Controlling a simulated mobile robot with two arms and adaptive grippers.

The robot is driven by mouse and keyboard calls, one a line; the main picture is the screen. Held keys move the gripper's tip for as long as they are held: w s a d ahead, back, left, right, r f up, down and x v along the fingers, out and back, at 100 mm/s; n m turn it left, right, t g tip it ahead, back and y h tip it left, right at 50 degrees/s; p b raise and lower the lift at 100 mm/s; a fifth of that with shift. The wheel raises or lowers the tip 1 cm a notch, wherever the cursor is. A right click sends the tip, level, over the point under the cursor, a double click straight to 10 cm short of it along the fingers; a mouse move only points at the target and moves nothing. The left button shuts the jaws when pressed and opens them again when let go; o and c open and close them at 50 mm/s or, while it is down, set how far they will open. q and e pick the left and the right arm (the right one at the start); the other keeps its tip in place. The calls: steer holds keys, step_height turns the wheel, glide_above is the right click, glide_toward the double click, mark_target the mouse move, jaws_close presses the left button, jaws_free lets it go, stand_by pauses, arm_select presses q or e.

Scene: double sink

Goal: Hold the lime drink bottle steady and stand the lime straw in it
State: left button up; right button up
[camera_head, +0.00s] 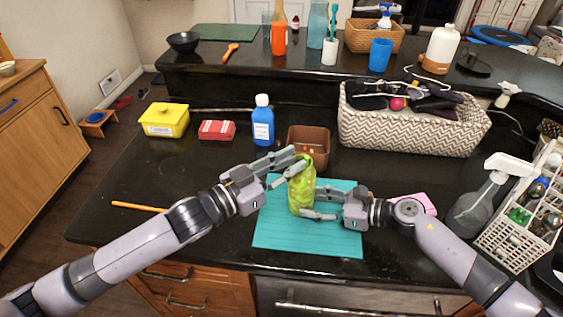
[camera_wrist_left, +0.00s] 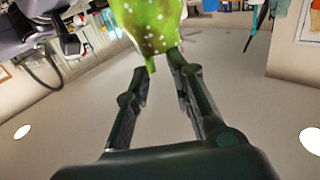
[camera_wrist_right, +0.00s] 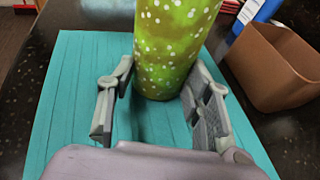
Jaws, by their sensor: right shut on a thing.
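The lime drink bottle (camera_head: 301,190), green with pale dots, stands upright above the teal mat (camera_head: 335,238). My right gripper (camera_head: 318,215) has its fingers on both sides of the bottle's lower part; the right wrist view shows the bottle (camera_wrist_right: 172,45) between them. My left gripper (camera_head: 296,163) is higher, at the bottle's top from the left. In the left wrist view its fingers (camera_wrist_left: 158,72) are apart, with the narrow green end of a dotted green shape (camera_wrist_left: 150,25) between or close behind the tips. I cannot make out a separate lime straw.
A brown box (camera_head: 309,138) stands just behind the bottle. A blue bottle (camera_head: 262,125), red box (camera_head: 216,130) and yellow tub (camera_head: 164,120) are to its left. A woven basket (camera_head: 410,130) is behind right, a spray bottle (camera_head: 478,205) far right. The front left counter holds only an orange stick (camera_head: 138,207).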

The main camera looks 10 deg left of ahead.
arm_select(q)
step_height(320, 180, down, 2)
steer(key=shift+a+f+y, duration=0.15)
steer(key=shift+f+y, duration=0.1)
steer(key=shift+y, duration=0.05)
arm_select(e)
steer(key=shift+s+a+g, duration=0.3)
steer(key=shift+s+a, duration=0.05)
steer(key=shift+a, duration=0.05)
steer(key=shift+w+d+f, duration=0.1)
steer(key=shift+w+f, duration=0.05)
steer(key=shift+w, duration=0.2)
steer(key=c, duration=0.4)
jaws_close()
arm_select(q)
steer(key=r+v, duration=0.2)
steer(key=v, duration=1)
steer(key=shift+a, duration=0.2)
arm_select(e)
steer(key=shift+w, duration=0.1)
arm_select(q)
steer(key=shift+r, duration=0.1)
arm_select(e)
steer(key=shift+c, duration=1.4)
jaws_free()
steer(key=o, duration=0.5)
steer(key=shift+d, duration=0.1)
